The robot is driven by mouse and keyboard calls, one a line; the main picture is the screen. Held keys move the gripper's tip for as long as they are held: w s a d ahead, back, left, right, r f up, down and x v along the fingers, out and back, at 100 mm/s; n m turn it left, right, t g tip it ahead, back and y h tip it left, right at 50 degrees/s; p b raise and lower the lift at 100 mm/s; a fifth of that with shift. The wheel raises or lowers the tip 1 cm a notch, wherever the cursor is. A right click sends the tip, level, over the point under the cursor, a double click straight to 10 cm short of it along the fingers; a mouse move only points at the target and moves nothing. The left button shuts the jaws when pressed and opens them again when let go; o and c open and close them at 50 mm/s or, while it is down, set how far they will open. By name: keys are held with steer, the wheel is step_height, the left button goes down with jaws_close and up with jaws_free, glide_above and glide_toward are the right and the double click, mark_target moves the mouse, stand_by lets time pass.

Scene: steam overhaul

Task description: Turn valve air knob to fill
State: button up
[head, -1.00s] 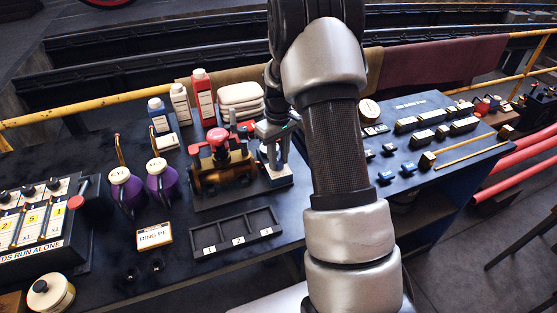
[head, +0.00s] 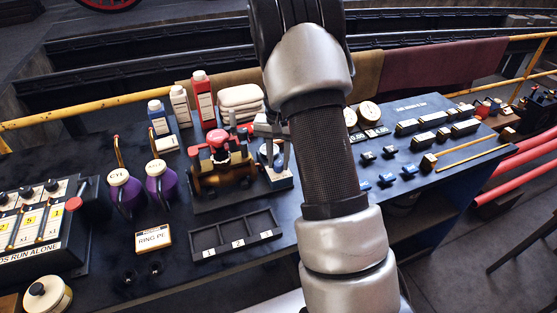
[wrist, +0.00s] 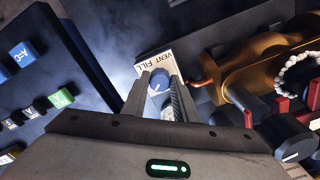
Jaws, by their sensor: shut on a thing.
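The valve air knob (wrist: 157,82) is a small blue round knob with a white pointer line, seen in the wrist view. It stands at a pale plate (wrist: 146,68) lettered VENT and FILL. My gripper (wrist: 158,88) has one finger on each side of the knob and is shut on it. The pointer's exact setting is hard to read. In the head view my gripper (head: 272,140) reaches down at the right of the small brass and red engine (head: 221,165), over a small stand; the knob itself is not clear there.
The brass engine body (wrist: 252,72) is close on the right in the wrist view. A dark panel with coloured buttons (wrist: 22,55) is on the left. In the head view, purple oil cans (head: 160,183), bottles (head: 204,100) and a three-slot tray (head: 235,238) stand nearby.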

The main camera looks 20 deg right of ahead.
mark_target(278, 163)
steer(key=shift+m, duration=0.6)
steer(key=o, duration=1.1)
steer(key=shift+c, duration=0.2)
step_height(278, 163, up, 18)
steer(key=shift+f+p, duration=0.25)
steer(key=shift+p, duration=0.05)
